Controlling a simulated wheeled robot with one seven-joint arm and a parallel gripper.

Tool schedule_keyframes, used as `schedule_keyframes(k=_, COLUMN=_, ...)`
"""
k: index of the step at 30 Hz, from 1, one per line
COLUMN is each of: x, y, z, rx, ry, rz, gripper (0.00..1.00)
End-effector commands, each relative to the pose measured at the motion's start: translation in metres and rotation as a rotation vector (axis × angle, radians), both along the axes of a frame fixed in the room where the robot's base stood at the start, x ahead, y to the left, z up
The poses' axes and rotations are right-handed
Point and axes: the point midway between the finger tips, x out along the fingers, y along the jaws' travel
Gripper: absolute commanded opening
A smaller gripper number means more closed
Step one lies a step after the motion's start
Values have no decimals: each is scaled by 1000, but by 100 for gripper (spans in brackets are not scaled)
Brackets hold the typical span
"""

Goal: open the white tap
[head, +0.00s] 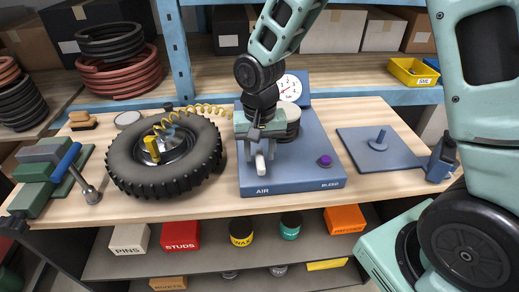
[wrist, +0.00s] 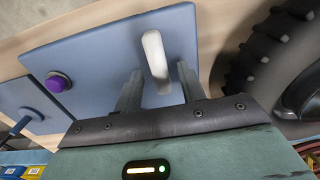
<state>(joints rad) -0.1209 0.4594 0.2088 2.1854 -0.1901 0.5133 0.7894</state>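The white tap (head: 261,164) is a short white lever on the blue panel (head: 290,180), above the word AIR. In the wrist view the white tap (wrist: 155,56) stands out from the panel. My gripper (head: 259,150) is over the panel's front left part. In the wrist view my gripper (wrist: 159,70) has its two fingers apart, one on each side of the lever, with a gap visible on both sides. The gripper is open and holds nothing. The tap's base is partly hidden in the head view.
A purple BLEED button (head: 325,161) sits right of the tap. A dial gauge (head: 289,88) stands behind. A tyre (head: 165,155) with a yellow coiled hose (head: 200,108) lies close on the left. A blue plate with a peg (head: 379,146) lies right. Bare bench shows between them.

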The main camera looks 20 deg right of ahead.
Motion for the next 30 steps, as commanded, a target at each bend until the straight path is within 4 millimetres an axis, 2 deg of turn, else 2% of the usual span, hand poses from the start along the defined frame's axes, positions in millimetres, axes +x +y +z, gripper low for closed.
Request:
schedule_keyframes(k=1, x=0, y=0, z=0, rx=0, ry=0, rz=0, gripper=40)
schedule_keyframes(k=5, x=0, y=0, z=0, rx=0, ry=0, rz=0, gripper=4)
schedule_keyframes(k=6, x=0, y=0, z=0, rx=0, ry=0, rz=0, gripper=0)
schedule_keyframes(k=17, x=0, y=0, z=1, rx=0, ry=0, rz=38, gripper=0)
schedule_keyframes(k=23, x=1, y=1, z=1, rx=1, ry=1, rz=146, gripper=0)
schedule_keyframes(k=30, x=1, y=3, z=2, rx=1, ry=-1, rz=355, gripper=0)
